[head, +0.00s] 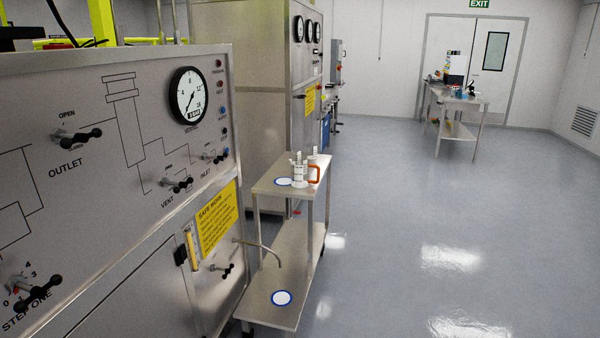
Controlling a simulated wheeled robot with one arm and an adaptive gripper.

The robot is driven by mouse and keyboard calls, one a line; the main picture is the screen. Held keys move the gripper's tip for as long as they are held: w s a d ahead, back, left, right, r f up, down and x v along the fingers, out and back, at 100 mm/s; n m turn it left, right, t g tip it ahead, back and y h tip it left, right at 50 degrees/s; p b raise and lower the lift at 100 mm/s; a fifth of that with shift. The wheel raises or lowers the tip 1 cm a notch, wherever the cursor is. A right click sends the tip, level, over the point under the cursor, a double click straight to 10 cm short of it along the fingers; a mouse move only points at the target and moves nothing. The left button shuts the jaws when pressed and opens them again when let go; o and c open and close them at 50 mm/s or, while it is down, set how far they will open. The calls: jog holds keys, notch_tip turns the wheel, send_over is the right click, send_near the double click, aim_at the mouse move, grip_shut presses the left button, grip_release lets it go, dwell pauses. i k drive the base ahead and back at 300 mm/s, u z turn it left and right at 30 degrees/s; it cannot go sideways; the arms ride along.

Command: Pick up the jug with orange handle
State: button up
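The jug with the orange handle (299,171) stands upright on the top shelf of a metal cart, near the middle of the head view. It is white with dark marks, and its orange handle (315,174) points right. Another white vessel (313,155) stands just behind it, partly hidden. A white disc with a blue rim (282,182) lies on the shelf to the left of the jug. My gripper is not in view.
The cart (267,189) stands beside a large control panel (110,130) with valves and a gauge. Its lower shelf holds another blue-rimmed disc (282,298) under a bent pipe (270,250). Open floor (420,220) lies right. A cluttered table (465,100) stands far back.

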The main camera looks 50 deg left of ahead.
aim_at(299, 166)
jog(key=u, duration=0.4)
jog(key=i, duration=1.85)
jog(key=u, duration=1.45)
jog(key=i, duration=0.9)
jog(key=u, duration=1.5)
jog(key=i, duration=0.3)
jog(key=u, duration=0.2)
